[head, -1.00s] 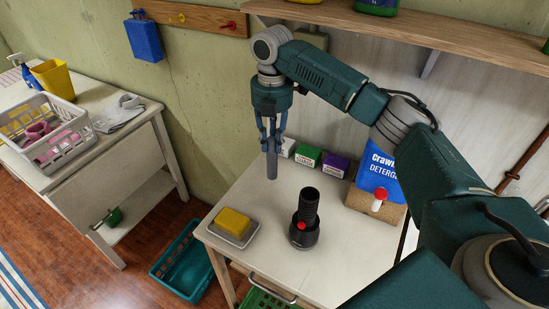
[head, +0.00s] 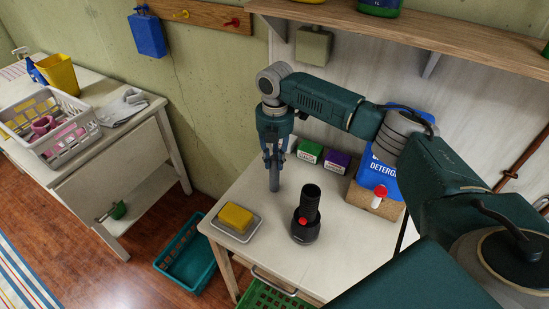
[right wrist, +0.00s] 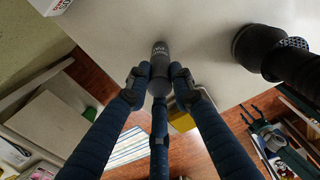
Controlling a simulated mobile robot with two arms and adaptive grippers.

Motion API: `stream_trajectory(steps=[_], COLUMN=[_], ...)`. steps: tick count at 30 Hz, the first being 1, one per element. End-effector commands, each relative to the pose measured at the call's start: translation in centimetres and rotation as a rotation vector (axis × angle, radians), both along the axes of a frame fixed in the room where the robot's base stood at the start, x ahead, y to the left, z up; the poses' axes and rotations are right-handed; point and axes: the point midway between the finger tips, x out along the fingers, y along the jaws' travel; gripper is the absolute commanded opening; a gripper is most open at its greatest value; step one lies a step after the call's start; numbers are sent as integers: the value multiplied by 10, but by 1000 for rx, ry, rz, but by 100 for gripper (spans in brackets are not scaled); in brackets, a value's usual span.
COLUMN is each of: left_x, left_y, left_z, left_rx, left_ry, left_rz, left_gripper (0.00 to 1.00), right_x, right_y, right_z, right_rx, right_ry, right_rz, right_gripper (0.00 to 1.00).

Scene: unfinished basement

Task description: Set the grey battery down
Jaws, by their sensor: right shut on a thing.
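The grey battery (head: 274,181) is a slim upright cylinder hanging below my right gripper (head: 272,158). The right gripper is shut on its upper part, and the lower end is close to the white table (head: 258,260); I cannot tell if it touches. In the right wrist view the battery (right wrist: 160,62) sits between the fingers of the right gripper (right wrist: 155,80). A black flashlight body (head: 306,220) with a red button stands to the right of the battery.
A yellow sponge (head: 236,217) on a grey dish lies at the table's left front. A teal basket (head: 187,256) sits on the floor.

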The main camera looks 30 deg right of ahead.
Motion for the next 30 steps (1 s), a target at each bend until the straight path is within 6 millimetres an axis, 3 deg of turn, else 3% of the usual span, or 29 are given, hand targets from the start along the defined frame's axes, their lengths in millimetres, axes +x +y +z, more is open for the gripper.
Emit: stream_trajectory(steps=[1,3,11,16,30], left_x=[0,0,0,0,0], left_y=[0,0,0,0,0], left_z=[0,0,0,-4,-27], left_rx=[0,0,0,0,0], left_ry=[0,0,0,0,0], left_rz=[0,0,0,0,0], left_gripper=[72,72,72,72,72], right_x=[0,0,0,1,0], right_y=[0,0,0,0,0], right_z=[-1,-1,0,11,103], right_rx=[0,0,0,1,1], right_ry=[1,1,0,-2,-3], right_rz=[0,0,0,0,0], right_gripper=[28,41,41,41,41])
